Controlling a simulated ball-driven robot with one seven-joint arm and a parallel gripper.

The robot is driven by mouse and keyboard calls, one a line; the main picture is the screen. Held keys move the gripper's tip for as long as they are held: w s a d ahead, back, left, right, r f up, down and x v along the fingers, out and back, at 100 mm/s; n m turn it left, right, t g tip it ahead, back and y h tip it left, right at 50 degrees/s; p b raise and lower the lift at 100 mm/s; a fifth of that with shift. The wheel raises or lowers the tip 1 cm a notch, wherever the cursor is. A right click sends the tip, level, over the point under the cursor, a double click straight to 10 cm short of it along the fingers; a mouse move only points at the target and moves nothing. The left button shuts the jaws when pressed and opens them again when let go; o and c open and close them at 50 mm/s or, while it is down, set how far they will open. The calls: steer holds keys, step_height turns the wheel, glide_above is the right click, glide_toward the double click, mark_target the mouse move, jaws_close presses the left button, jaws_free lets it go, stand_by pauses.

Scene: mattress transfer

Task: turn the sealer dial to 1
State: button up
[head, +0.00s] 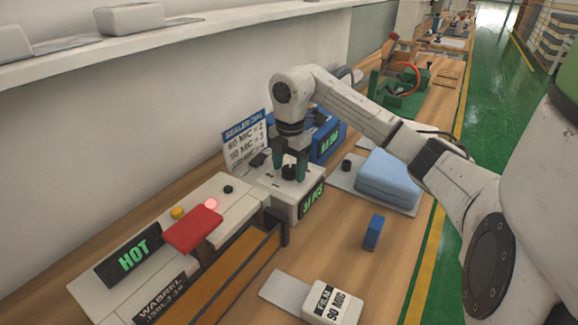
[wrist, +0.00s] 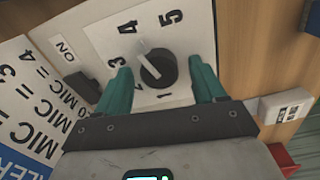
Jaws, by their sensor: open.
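The sealer dial (wrist: 160,72) is a round black knob with a white pointer on a pale plate numbered 1 to 5. In the wrist view its pointer slants up and left, closest to the 4. The 1 (wrist: 163,98) is on the near side of the knob. My gripper (wrist: 162,78) is open, with one green finger on each side of the knob; I cannot tell whether either touches it. In the head view my gripper (head: 290,168) points down over the dial box (head: 286,198) and partly hides the knob.
A black switch (wrist: 82,86) marked ON is left of the dial. A sealer dial card (head: 245,140) stands behind the box. The sealer's red handle (head: 192,230) and HOT display (head: 133,254) are at left. A blue folded stack (head: 388,178) and blue block (head: 373,232) are at right.

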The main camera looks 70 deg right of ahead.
steer(key=shift+f, duration=0.1)
steer(key=shift+c, duration=0.2)
steer(key=c, duration=1)
